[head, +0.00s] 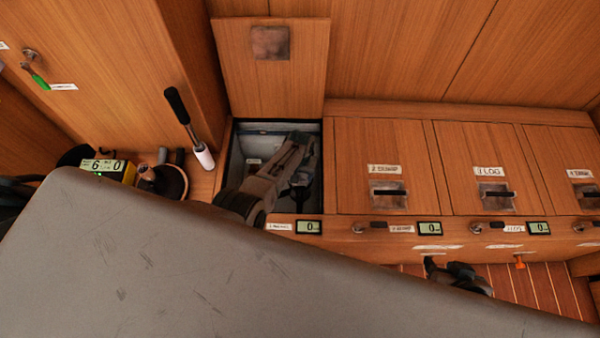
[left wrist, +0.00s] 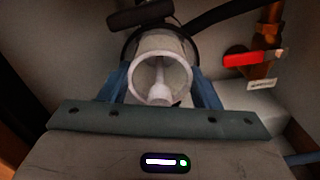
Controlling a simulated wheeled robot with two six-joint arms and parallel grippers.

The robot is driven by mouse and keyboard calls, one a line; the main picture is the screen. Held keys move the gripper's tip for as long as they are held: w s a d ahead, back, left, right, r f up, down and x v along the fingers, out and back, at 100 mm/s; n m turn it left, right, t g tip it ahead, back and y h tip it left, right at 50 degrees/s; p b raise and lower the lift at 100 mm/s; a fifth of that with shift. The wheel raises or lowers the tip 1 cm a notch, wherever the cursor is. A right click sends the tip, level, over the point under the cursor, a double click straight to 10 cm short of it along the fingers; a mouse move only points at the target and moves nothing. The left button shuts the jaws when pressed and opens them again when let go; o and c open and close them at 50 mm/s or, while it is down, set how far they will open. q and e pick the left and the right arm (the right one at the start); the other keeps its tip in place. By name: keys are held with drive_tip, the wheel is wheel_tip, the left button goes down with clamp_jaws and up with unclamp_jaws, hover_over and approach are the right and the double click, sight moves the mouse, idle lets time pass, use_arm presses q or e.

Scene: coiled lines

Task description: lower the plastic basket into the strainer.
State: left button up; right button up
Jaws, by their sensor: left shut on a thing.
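The plastic basket (left wrist: 181,73) is a whitish, translucent cup with a central stem. It shows in the left wrist view with its round end facing the camera. My left gripper (left wrist: 161,84) has its blue fingers on either side of the basket and is shut on it. A dark round rim, perhaps the strainer (left wrist: 130,49), shows around and behind the basket. I cannot tell whether the basket is inside it or above it. In the head view my left gripper (head: 299,194) is down inside the open locker, and the basket cannot be made out. My right gripper (head: 458,275) is low at the right, partly hidden.
The open locker (head: 232,165) has narrow walls around my left arm, with its lid (head: 270,75) raised behind. Inside, a red-handled valve (left wrist: 254,59) and a black hose (left wrist: 222,13) are close by. Closed wooden lids (head: 378,145) lie to the right.

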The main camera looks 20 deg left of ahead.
use_arm(q)
drive_tip(key=o, duration=1.6)
drive_tip(key=shift+c, duration=0.2)
wheel_tip(320, 180, up, 7)
drive_tip(key=p, duration=0.7)
drive_tip(key=shift+d+r, duration=0.1)
